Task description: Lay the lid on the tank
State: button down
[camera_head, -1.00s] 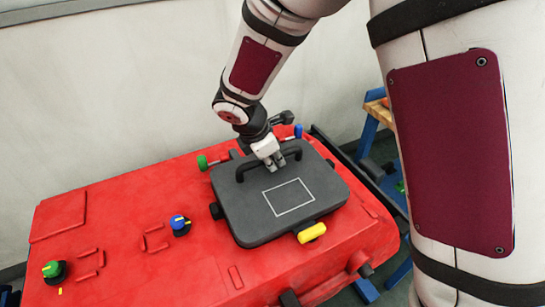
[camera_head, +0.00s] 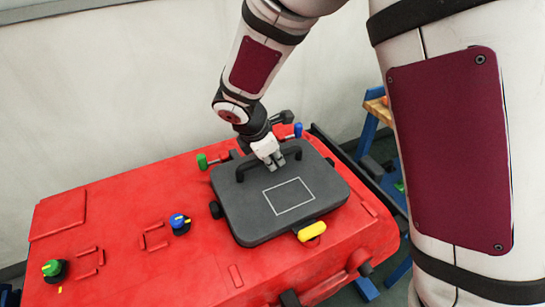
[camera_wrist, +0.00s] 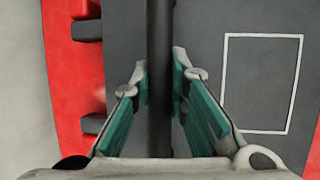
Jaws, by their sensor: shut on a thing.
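The dark grey lid (camera_head: 245,215) is a flat rounded plate with a white rectangle outline and a black bar handle (camera_head: 238,170). It lies over the right part of the red tank (camera_head: 120,215), looking flat on its top; the opening below is hidden. My gripper (camera_head: 272,163) is shut on the lid's handle. In the wrist view the handle (camera_wrist: 160,60) runs between the two green-padded fingers of my gripper (camera_wrist: 160,88), and the lid (camera_wrist: 200,50) fills the area behind.
Around the lid are a green knob (camera_head: 202,161), a blue knob (camera_head: 298,130) and a yellow knob (camera_head: 312,231). Blue (camera_head: 180,222) and green (camera_head: 52,268) dials sit on the tank's left part. A pale wall (camera_head: 100,80) stands behind. A blue-legged wooden stand (camera_head: 370,125) is at right.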

jog(key=c, duration=1.5)
grip_release()
jog(key=o, duration=0.5)
jog(key=shift+p+v, duration=1.65)
jog(key=shift+v, duration=0.65)
